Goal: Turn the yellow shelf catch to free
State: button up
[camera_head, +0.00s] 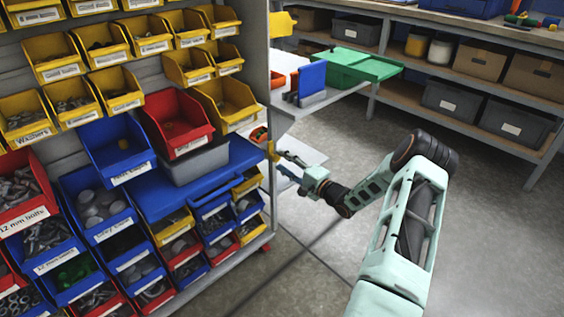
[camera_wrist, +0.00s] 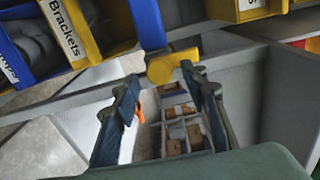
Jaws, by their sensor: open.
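The yellow shelf catch (camera_head: 272,151) sits on the right edge of the grey bin rack, beside the blue shelf. My gripper (camera_head: 286,164) is at the rack's edge, just right of the catch. In the wrist view my gripper (camera_wrist: 159,82) is open, its two blue-grey fingers apart. The catch shows just beyond and between the fingertips. I cannot tell whether a finger touches it. Nothing is held.
The blue shelf (camera_head: 205,180) lies among several yellow, red and blue bins. A bin labelled Brackets (camera_wrist: 75,30) is close to the left finger. A white shelf (camera_head: 300,150) is behind my gripper. A green tray (camera_head: 355,66) stands farther back. Floor at right is clear.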

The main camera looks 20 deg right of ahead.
jog(key=v, duration=1.1)
jog(key=shift+s, duration=0.1)
